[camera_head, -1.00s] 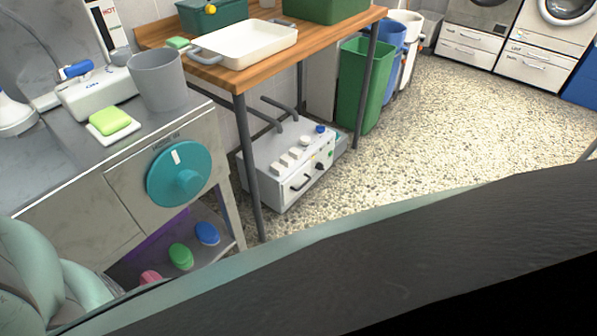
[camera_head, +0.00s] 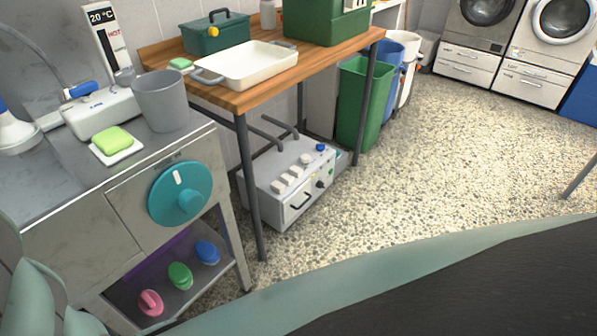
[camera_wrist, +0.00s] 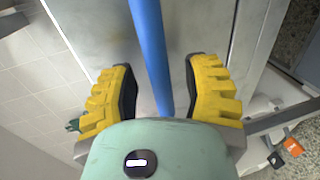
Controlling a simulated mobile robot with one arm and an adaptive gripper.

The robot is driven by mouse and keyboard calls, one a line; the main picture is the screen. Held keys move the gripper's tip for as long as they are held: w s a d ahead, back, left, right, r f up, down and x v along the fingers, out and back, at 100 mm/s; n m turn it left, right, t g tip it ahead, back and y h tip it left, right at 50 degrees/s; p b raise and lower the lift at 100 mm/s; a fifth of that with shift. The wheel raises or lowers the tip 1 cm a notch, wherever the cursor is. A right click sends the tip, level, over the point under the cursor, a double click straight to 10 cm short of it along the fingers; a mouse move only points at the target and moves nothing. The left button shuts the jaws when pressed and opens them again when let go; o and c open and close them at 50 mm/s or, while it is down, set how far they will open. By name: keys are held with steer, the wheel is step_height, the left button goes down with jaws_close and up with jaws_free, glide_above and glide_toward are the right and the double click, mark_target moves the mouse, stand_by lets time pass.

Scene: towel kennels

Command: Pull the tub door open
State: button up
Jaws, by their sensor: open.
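In the wrist view my gripper (camera_wrist: 160,92) has two yellow ridged fingers with dark pads, spread apart. A long blue bar (camera_wrist: 150,50) passes between them, with a gap to the pad on each side. Behind the bar is a grey metal panel (camera_wrist: 205,28), which looks like the tub door with the bar as its handle; I cannot tell whether it is ajar. The lower end of the bar is hidden behind my pale green gripper body. The head view does not clearly show the door or my fingers.
A steel counter (camera_head: 60,190) with a teal dial (camera_head: 180,194) stands at left. A wooden table (camera_head: 240,98) holds a white tray (camera_head: 245,68). A grey control box (camera_head: 290,185) sits beneath it. Green bin (camera_head: 357,105) and washers stand farther back. The speckled floor (camera_head: 470,150) is open.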

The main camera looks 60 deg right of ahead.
steer(key=shift+w+d, duration=0.1)
jaws_close()
stand_by(0.4)
